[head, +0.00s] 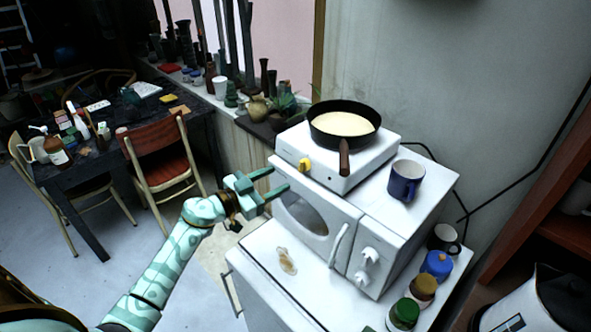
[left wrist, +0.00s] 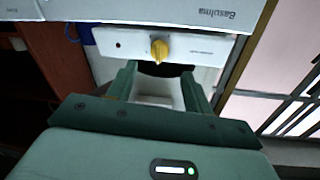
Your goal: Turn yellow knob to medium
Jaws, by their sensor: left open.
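The yellow knob (head: 304,165) is on the front face of a small white hot plate (head: 369,163) that stands on a white microwave. In the left wrist view the yellow knob (left wrist: 160,50) shows near the top centre, beyond the fingertips, on the white panel (left wrist: 197,48). A black frying pan (head: 372,137) with pale contents sits on the hot plate. My left gripper (head: 281,182) is open and empty, in front of the microwave's upper left, a little below and left of the knob and apart from it. My right gripper is not in view.
A blue mug (head: 404,182) stands on the microwave (head: 341,247), right of the hot plate. Lidded jars, including a blue one (head: 436,264) and a green one (head: 403,314), and a dark mug (head: 443,238) stand on the cabinet at right.

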